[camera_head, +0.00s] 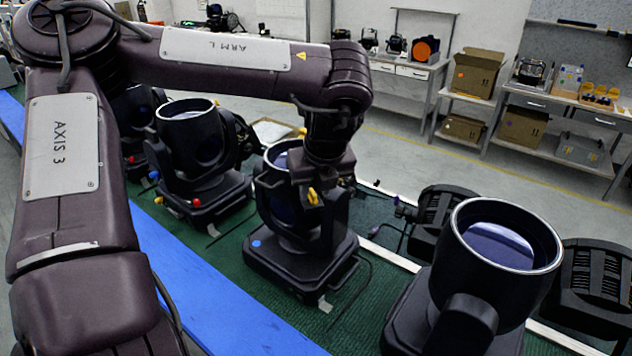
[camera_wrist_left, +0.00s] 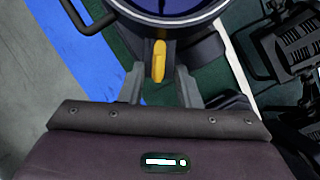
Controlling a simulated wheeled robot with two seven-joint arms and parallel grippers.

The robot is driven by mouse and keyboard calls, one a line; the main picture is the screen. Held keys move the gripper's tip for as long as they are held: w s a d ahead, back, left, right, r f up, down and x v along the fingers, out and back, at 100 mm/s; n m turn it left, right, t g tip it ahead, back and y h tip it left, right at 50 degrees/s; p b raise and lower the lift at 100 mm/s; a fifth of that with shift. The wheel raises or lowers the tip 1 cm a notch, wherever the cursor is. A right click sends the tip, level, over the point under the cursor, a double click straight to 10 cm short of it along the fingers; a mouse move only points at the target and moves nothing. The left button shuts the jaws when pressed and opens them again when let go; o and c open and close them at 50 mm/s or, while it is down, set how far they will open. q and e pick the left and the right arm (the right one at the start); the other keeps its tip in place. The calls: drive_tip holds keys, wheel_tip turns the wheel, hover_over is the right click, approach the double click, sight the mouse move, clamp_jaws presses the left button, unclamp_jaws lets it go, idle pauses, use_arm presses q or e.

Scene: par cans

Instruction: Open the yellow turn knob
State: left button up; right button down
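The yellow turn knob (camera_head: 312,196) is on the side of a black par can (camera_head: 300,245) in the middle of the head view. In the left wrist view the knob (camera_wrist_left: 158,60) is an upright yellow lever below the can's round lens. My left gripper (camera_head: 318,188) is at the knob. In the wrist view its two grey fingers (camera_wrist_left: 160,83) are apart, one on each side of the knob's lower end, with gaps visible on both sides. The gripper partly hides the can in the head view. My right gripper is not in view.
Another black par can (camera_head: 190,160) stands to the left and a large one (camera_head: 490,260) to the right, all on a green mat (camera_head: 225,245). A blue strip (camera_head: 215,290) runs along the near side. Flat black fixtures (camera_head: 440,215) lie behind. Shelves with boxes (camera_head: 478,72) stand farther back.

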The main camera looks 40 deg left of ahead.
use_arm(q)
drive_tip(key=shift+s, duration=0.15)
drive_tip(key=shift+c, duration=0.9)
clamp_jaws()
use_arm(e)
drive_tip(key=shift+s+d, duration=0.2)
